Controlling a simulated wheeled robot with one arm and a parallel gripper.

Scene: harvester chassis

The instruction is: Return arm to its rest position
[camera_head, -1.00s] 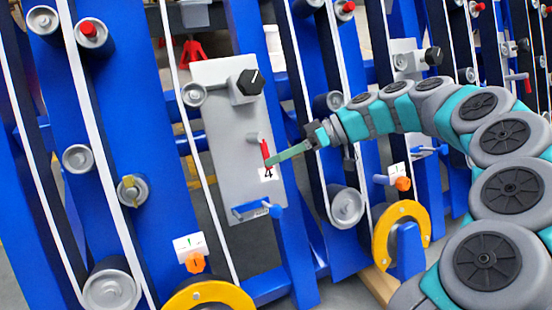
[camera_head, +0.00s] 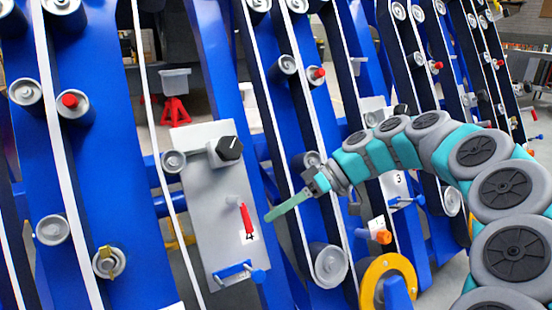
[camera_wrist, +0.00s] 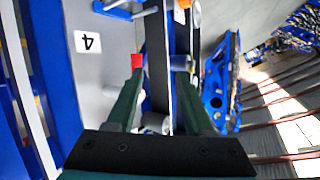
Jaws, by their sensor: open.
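My arm, grey and teal, reaches in from the right in the head view. My gripper (camera_head: 272,214) is at its end, with green fingers pointing left and down beside the panel with label 4. In the wrist view the two green fingers of my gripper (camera_wrist: 160,85) stand apart with nothing clearly held between them. The red lever (camera_head: 246,218) on the grey panel (camera_head: 205,185) is just left of the fingertips, with a small gap in the head view. A red block-like part (camera_wrist: 137,61) shows by the left fingertip in the wrist view.
Blue chassis uprights with rollers and white bands stand close around my gripper. A black knob (camera_head: 230,148) is above the lever and a blue handle (camera_head: 238,271) below it. A yellow ring (camera_head: 388,278) stands under my forearm. Grey floor shows at right.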

